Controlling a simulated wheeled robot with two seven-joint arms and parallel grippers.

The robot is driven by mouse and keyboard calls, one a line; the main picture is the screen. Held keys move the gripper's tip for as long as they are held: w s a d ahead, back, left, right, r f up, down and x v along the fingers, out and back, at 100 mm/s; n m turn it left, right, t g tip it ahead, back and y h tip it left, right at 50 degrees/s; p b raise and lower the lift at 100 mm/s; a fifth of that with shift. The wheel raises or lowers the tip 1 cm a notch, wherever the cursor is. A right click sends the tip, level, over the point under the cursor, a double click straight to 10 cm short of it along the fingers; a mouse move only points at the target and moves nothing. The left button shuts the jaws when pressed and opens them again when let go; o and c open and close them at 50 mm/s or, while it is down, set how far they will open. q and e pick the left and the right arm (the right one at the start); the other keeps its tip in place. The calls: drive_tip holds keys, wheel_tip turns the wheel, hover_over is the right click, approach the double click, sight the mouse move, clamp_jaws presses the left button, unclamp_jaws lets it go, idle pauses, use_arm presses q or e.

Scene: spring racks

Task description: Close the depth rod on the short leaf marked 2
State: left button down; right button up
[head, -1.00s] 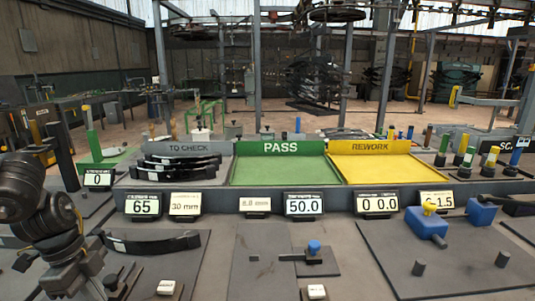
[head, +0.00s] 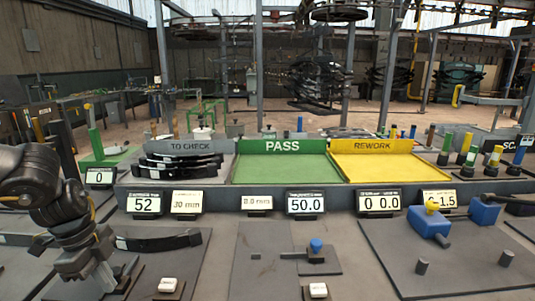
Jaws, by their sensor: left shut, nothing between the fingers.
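A dark curved leaf (head: 165,242) lies on the left fixture plate, with a small white label near its left end; the mark is too small to read. My left gripper (head: 97,279) is shut and empty, pointing down over the left end of the fixture, in front of the leaf's left end. Its fingertips are dark and hard to separate from the plate. I cannot make out a depth rod clearly; my gripper and wrist cover that end. The display (head: 146,203) behind the leaf reads 52. My right gripper is not in view.
Dark leaves lie in the TO CHECK tray (head: 219,174). The green PASS tray (head: 280,170) and yellow REWORK tray (head: 375,168) look empty. A blue-knobbed device (head: 316,246) stands on the middle plate. Blue blocks (head: 428,222) stand at right. A white button (head: 167,285) sits at the front.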

use_arm(q)
drive_tip(key=shift+w, duration=1.2)
drive_tip(key=shift+w+r, duration=0.1)
drive_tip(key=shift+b, duration=0.45)
idle(0.4)
idle(0.4)
drive_tip(key=shift+s+r+p, duration=0.2)
drive_tip(key=shift+r+p, duration=1.5)
drive_tip(key=shift+r, duration=1.7)
